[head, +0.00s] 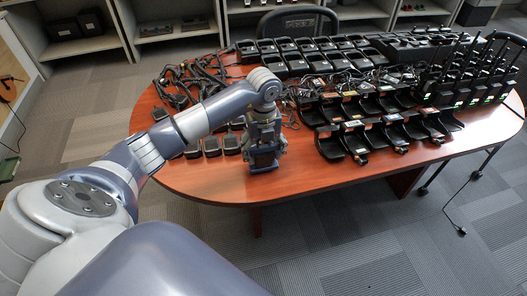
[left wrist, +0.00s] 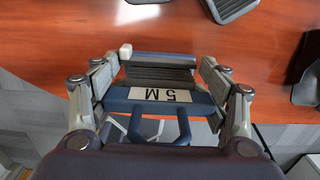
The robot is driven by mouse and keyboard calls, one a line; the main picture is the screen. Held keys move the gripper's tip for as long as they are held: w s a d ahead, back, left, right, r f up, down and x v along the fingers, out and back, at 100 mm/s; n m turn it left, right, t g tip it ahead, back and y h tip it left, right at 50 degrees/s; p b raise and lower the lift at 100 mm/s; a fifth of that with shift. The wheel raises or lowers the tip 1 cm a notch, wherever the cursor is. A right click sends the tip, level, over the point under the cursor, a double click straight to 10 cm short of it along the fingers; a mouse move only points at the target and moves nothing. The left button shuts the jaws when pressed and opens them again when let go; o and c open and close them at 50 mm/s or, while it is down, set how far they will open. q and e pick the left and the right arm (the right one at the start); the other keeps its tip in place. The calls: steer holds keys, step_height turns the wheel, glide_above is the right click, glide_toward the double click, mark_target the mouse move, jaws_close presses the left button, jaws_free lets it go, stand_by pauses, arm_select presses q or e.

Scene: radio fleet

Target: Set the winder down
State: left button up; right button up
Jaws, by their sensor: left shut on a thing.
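The winder (left wrist: 165,96) is a blue frame with a white "5 M" label and a dark ribbed middle, seen between the fingers in the left wrist view. My left gripper (head: 264,148) is shut on it, with one finger on each side. In the head view they are at the near edge of the oval wooden table (head: 320,181), to the right of a row of small black devices. The gripper largely hides the winder there, and I cannot tell whether the winder touches the tabletop. My right gripper is not in view.
Black charger cradles (head: 341,144) stand to the right of the gripper. Upright radios with antennas (head: 465,82) stand at the far right. Small black devices (head: 211,147) and tangled dark gear (head: 183,85) lie to the left. The front strip of the table is bare.

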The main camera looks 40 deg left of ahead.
arm_select(q)
steer(key=shift+f, duration=0.3)
steer(key=o, duration=1.3)
steer(key=shift+f, duration=0.1)
steer(key=shift+c, duration=0.2)
step_height(320, 180, up, 12)
steer(key=shift+r+b, duration=0.2)
steer(key=shift+b, duration=0.25)
